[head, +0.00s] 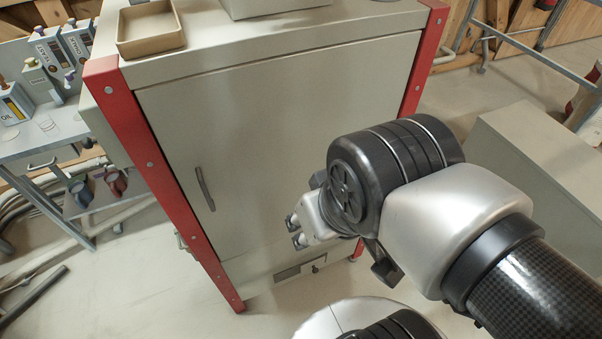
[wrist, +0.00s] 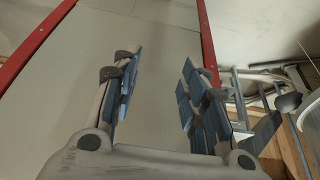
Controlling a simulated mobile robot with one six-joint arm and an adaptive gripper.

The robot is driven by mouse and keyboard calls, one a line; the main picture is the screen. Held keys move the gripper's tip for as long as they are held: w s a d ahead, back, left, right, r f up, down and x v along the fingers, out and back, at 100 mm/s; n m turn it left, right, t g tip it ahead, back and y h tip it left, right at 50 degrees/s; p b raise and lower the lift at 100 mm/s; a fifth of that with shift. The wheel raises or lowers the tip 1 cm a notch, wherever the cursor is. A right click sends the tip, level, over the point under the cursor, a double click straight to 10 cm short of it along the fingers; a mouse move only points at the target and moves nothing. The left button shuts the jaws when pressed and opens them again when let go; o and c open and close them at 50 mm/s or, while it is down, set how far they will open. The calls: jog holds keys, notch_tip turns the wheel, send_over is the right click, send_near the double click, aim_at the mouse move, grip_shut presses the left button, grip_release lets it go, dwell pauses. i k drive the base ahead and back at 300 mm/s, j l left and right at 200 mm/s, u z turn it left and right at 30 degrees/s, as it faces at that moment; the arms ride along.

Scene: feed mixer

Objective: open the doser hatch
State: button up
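A grey cabinet with red corner posts fills the middle of the head view. Its large front door (head: 270,140) looks shut and has a dark upright handle (head: 205,188) near its left edge. Low on the front is a small panel with a dark rectangular slot (head: 287,273) and a small fitting (head: 318,266) beside it. No label shows which of these is the doser hatch. My gripper (head: 294,231) is in front of the lower door, right of and below the handle. In the wrist view my gripper (wrist: 160,72) has its fingers spread with nothing between them.
A tan open tray (head: 150,32) sits on the cabinet top. A side table with an oil container (head: 14,104) and other bottles stands at left. A grey box-like unit (head: 535,165) stands at right behind my arm.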

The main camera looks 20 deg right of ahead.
aim_at(243, 143)
jog(key=j+z, duration=0.15)
jog(key=j, duration=1.45)
jog(key=l, duration=0.1)
jog(key=u, duration=0.05)
